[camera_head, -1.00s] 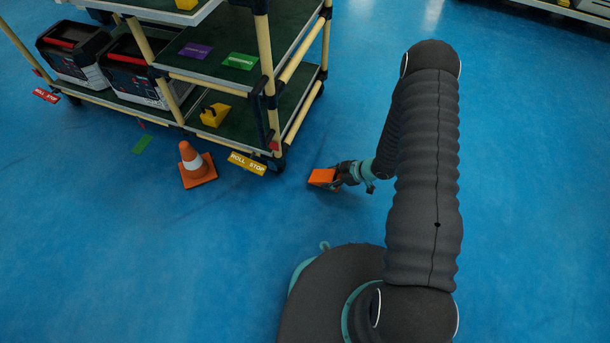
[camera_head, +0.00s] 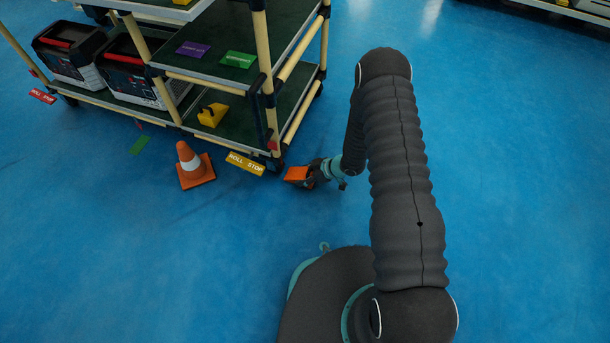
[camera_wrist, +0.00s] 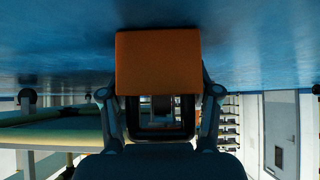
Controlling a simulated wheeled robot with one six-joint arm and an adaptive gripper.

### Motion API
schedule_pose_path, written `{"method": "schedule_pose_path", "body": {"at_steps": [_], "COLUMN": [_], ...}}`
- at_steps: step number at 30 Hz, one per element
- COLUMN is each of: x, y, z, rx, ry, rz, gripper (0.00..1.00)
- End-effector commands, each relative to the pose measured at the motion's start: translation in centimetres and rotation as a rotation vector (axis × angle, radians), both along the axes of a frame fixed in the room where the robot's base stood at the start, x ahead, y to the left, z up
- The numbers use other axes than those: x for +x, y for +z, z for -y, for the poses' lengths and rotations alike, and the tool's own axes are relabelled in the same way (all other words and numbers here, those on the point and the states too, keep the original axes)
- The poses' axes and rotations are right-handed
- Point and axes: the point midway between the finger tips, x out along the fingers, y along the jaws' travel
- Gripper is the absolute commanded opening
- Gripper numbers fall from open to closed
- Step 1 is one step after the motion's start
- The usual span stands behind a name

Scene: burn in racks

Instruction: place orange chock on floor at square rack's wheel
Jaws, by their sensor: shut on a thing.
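The orange chock (camera_head: 297,175) is held in my gripper (camera_head: 312,174), low near the floor at the front right corner of the rack (camera_head: 215,82). In the wrist view the chock (camera_wrist: 158,62) sits between the two fingers of my gripper (camera_wrist: 160,95), which are shut on it. The rack's near corner wheel is close to the left of the chock, mostly hidden beside a yellow "ROLL STOP" tag (camera_head: 245,164). I cannot tell whether the chock touches the wheel or the floor.
An orange traffic cone (camera_head: 193,167) stands on the floor left of the tag. A yellow chock-like block (camera_head: 212,115) and two toolboxes (camera_head: 132,72) sit on the lower shelf. Open blue floor (camera_head: 500,200) lies to the right.

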Motion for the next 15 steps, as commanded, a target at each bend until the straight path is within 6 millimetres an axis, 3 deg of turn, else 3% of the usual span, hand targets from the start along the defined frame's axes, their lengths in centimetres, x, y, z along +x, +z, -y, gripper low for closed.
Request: {"method": "schedule_pose_path", "body": {"at_steps": [8, 9, 11, 15], "x": [0.01, -0.01, -0.02, -0.02], "y": [-0.32, -0.23, -0.22, -0.21], "z": [0.01, 0.02, 0.02, 0.02], "rx": [0.001, 0.000, 0.000, 0.000], "ry": [0.000, 0.000, 0.000, 0.000], "rz": [0.000, 0.000, 0.000, 0.000], "gripper": [0.07, 0.69, 0.84, 0.87]}}
